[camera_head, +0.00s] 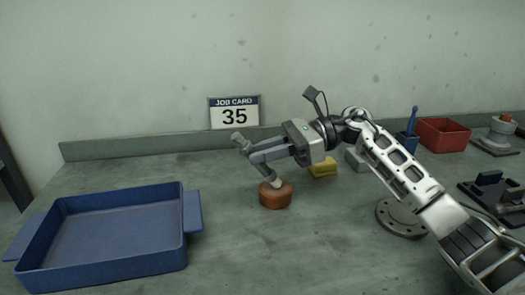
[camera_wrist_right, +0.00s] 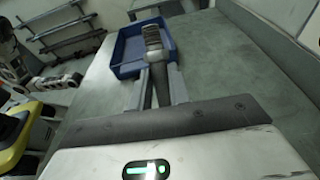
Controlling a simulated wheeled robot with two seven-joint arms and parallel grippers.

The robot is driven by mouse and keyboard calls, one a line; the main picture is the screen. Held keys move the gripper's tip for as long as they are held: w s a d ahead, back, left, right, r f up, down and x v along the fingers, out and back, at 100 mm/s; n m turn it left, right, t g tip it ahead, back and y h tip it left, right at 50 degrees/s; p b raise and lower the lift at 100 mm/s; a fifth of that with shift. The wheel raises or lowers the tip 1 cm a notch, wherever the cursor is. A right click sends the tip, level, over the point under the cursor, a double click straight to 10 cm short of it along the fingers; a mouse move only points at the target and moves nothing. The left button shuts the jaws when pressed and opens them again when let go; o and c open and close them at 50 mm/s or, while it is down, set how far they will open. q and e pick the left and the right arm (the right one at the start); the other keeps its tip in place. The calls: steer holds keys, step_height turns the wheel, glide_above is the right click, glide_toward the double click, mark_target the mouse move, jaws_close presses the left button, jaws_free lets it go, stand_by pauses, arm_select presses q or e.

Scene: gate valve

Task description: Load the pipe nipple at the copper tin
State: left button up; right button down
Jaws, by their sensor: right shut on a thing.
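The pipe nipple (camera_head: 263,168) is a grey tube, held tilted between the fingers of my right gripper (camera_head: 255,154). Its upper end leans to the left, and its pale lower end meets the top of the copper tin (camera_head: 275,198). I cannot tell how far that end is inside the tin. The tin is round and brown and stands on the bench. In the right wrist view the nipple (camera_wrist_right: 152,38) shows with a ridged end between the fingers of the right gripper (camera_wrist_right: 155,85). The left gripper is not in view.
A large blue tray (camera_head: 110,190) stands at the left. A yellow block (camera_head: 322,168), a round flange (camera_head: 400,220), a red bin (camera_head: 443,134) and a dark fixture (camera_head: 492,190) are at the right. A job card (camera_head: 234,112) stands at the back. The front middle bench is clear.

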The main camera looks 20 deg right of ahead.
steer(key=shift+a, duration=0.1)
steer(key=shift+r+p, duration=0.35)
steer(key=shift+r, duration=0.2)
steer(key=shift+d+r+p, duration=0.2)
steer(key=shift+r+p, duration=1)
steer(key=shift+r, duration=1.7)
